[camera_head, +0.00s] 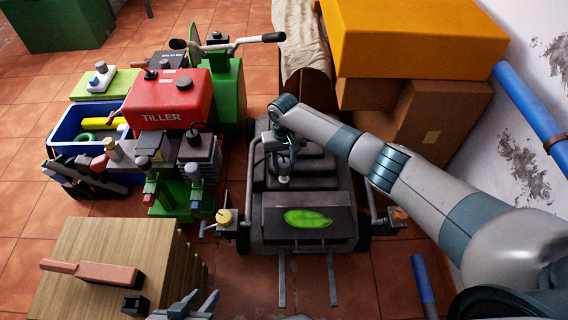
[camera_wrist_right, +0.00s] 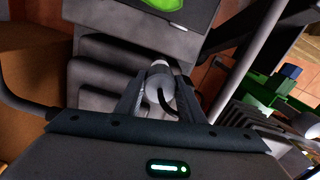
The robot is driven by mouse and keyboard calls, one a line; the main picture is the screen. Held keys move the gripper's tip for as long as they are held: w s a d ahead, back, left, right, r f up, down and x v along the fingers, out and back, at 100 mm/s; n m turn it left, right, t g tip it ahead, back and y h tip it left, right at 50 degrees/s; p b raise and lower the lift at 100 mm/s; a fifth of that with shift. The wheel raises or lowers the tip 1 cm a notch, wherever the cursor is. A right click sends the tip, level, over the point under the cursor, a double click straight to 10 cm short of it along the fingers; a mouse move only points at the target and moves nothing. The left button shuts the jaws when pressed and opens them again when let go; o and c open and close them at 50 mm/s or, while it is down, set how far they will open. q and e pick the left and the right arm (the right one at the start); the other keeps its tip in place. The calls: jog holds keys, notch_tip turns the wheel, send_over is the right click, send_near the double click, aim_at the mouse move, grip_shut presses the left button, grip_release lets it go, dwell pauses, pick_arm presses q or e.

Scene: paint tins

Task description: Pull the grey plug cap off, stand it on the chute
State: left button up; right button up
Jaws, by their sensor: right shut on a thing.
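My right gripper (camera_head: 285,160) is over the dark grey machine, its arm reaching in from the right. In the right wrist view its fingers (camera_wrist_right: 158,92) are shut on the grey plug cap (camera_wrist_right: 160,84), a pale rounded piece with a black lead curving from it. The cap also shows below the gripper in the head view (camera_head: 284,181). I cannot tell whether it still touches its plug. The front panel (camera_head: 345,225) of the machine carries a green leaf mark (camera_head: 308,218); I cannot tell surely whether it is the chute. My left gripper (camera_head: 205,301) is open at the bottom edge, partly cut off.
The red and green tiller (camera_head: 168,100) stands left of the machine. A blue crate (camera_head: 68,130) is beside it. A wooden block (camera_head: 110,245) with a brown-handled tool is at lower left. Cardboard boxes (camera_head: 440,110) stand at the back right.

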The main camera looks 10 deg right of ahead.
jog(key=shift+r+p, duration=2)
jog(key=shift+p, duration=0.4)
jog(key=shift+d, duration=0.1)
jog(key=s+d+f, duration=0.4)
jog(key=s+d, duration=0.3)
jog(key=d, duration=0.5)
jog(key=shift+s+d, duration=0.25)
jog(key=shift+d, duration=0.05)
jog(key=shift+f, duration=0.2)
dwell(0.5)
jog(key=shift+f+b, duration=1.85)
jog(key=shift+f, duration=1.75)
jog(key=shift+f+b, duration=0.35)
jog(key=shift+f, duration=0.35)
jog(key=o, duration=1.3)
jog(key=shift+c, duration=0.2)
